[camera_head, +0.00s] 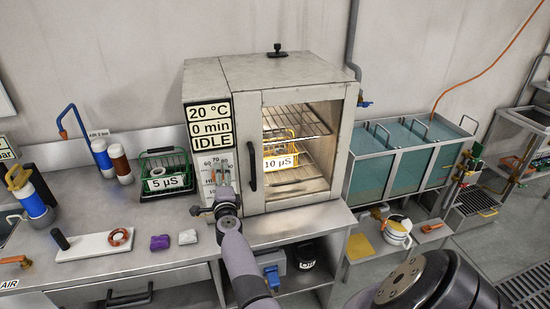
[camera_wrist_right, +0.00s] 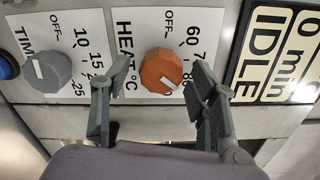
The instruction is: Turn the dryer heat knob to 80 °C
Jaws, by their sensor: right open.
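The dryer (camera_head: 205,80) stands on the bench, and its display (camera_head: 210,125) reads 20 °C, 0 min, IDLE. In the right wrist view the orange heat knob (camera_wrist_right: 160,68) sits on a white dial plate marked HEAT °C, with OFF, 60 and partly hidden higher numbers around it. A white mark shows on the knob's lower right part. My right gripper (camera_wrist_right: 159,78) is open, with one finger on each side of the knob; contact cannot be told. In the head view my right gripper (camera_head: 214,204) covers the lower panel and hides the knob. My left gripper is out of view.
A grey time knob (camera_wrist_right: 45,70) sits left of the heat knob in the wrist view. The dryer's door handle (camera_head: 252,166) is close to the right gripper. A green basket (camera_head: 165,182) marked 5 µS and a white board (camera_head: 90,246) occupy the bench to the left.

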